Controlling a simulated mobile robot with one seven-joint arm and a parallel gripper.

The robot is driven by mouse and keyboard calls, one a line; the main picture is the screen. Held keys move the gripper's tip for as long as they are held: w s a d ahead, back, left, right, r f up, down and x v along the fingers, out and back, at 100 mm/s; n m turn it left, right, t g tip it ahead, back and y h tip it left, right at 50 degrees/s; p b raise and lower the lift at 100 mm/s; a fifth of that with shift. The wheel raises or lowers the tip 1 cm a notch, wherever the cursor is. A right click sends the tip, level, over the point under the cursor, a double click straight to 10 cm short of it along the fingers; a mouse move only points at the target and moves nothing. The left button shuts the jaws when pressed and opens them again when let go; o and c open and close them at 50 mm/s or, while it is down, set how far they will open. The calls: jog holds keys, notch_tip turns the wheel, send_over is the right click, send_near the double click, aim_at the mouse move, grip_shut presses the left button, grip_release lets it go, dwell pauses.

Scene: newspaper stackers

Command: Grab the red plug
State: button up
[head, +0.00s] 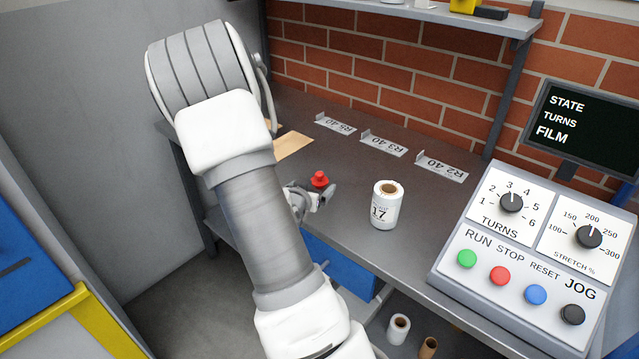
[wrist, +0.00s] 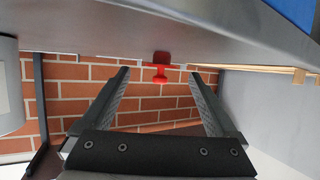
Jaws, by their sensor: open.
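The red plug (head: 320,180) stands on the grey worktop (head: 345,185), near its front edge in the head view. It has a wide base and a narrower top. My gripper (head: 313,197) is right at the plug, on its near side, partly hidden behind my arm. In the wrist view, which looks upside down, the red plug (wrist: 160,68) lies between the lines of the two fingers, about midway. My gripper (wrist: 159,75) is open there, with a gap on both sides of the plug. I cannot tell whether the fingertips reach past it.
A white roll marked 17 (head: 386,207) stands right of the plug. Label holders (head: 383,144) line the back, before a brick wall (head: 390,80). A control panel (head: 520,255) with knobs and buttons sits at right. More rolls (head: 398,329) stand below the worktop.

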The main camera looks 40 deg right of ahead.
aim_at(319, 182)
jog(key=shift+b+x, duration=0.3)
jog(key=shift+x, duration=1.7)
jog(key=shift+w+a, duration=0.1)
jog(key=c, duration=1.4)
